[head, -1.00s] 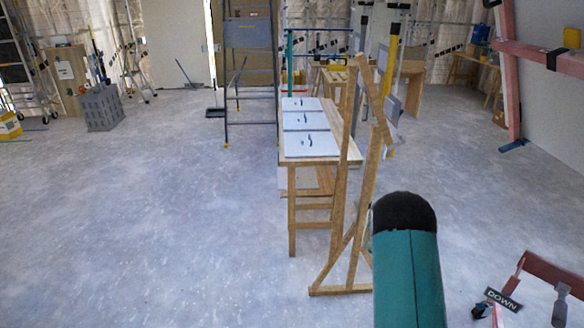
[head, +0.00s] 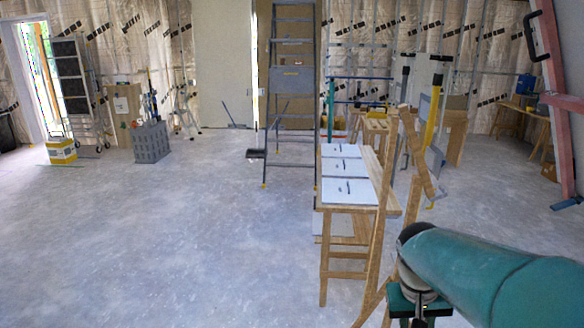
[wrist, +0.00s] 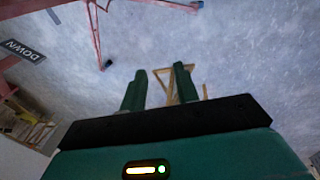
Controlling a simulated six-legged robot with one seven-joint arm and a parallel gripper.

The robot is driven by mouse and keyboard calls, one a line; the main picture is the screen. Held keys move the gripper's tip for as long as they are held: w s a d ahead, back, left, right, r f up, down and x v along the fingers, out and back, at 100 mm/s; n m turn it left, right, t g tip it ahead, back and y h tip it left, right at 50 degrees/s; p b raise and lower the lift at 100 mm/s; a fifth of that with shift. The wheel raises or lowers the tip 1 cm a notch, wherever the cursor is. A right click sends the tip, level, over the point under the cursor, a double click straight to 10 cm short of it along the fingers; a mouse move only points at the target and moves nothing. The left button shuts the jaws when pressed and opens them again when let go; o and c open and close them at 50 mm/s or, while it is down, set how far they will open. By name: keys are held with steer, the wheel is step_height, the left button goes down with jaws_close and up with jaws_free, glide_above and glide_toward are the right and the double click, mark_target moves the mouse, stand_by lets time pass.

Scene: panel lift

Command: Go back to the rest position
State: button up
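My gripper (wrist: 162,78) shows in the wrist view with its two dark green fingers apart. Nothing is held between them; grey floor and part of a wooden frame (wrist: 190,72) show beyond. In the head view my teal arm reaches in from the lower right, folded at a dark joint, and I cannot make out the fingers there. The red panel lift (head: 548,75) stands at the right edge of the head view.
A wooden bench (head: 347,209) with three white sheets stands right of centre, a wooden stand (head: 393,200) beside it, close to my arm. A stepladder (head: 291,90) is behind. A grey crate (head: 151,142) and yellow box (head: 62,151) stand left. The left floor is clear.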

steer(key=s+a+r+n+t+y, duration=0.1)
steer(key=s+a+r+t+y, duration=0.1)
steer(key=s+a+r+t, duration=0.3)
steer(key=s+a+r, duration=0.1)
steer(key=s+a, duration=0.2)
steer(key=s, duration=0.2)
steer(key=shift+s+a+n, duration=0.2)
steer(key=shift+s+n, duration=0.1)
steer(key=shift+s, duration=0.1)
steer(key=shift+r, duration=0.1)
